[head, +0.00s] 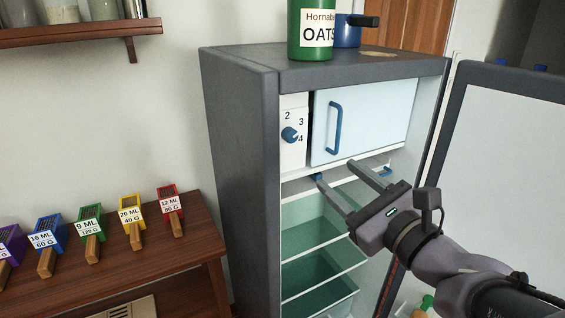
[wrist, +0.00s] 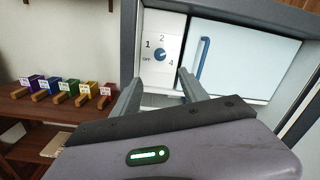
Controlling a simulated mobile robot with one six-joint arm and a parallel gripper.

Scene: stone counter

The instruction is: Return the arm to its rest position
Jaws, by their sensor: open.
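My gripper (head: 338,172) is open and empty, with its two fingers apart. In the head view it is in front of the open fridge (head: 240,160), just below the light blue freezer door (head: 388,118) and its blue handle (head: 334,128). The wrist view also shows my gripper (wrist: 160,88) open, its fingers pointing at the white dial panel. The dial (wrist: 160,55) is blue and sits left of the freezer door, which is shut. In the head view the dial (head: 290,134) is clear of the fingers.
The fridge's large door (head: 500,170) stands open at the right, close to my arm. Green drawers (head: 318,235) lie below. A green oats can (head: 311,30) stands on top. A wooden table (head: 150,255) with several coloured scoops is at the left, under a shelf (head: 80,32).

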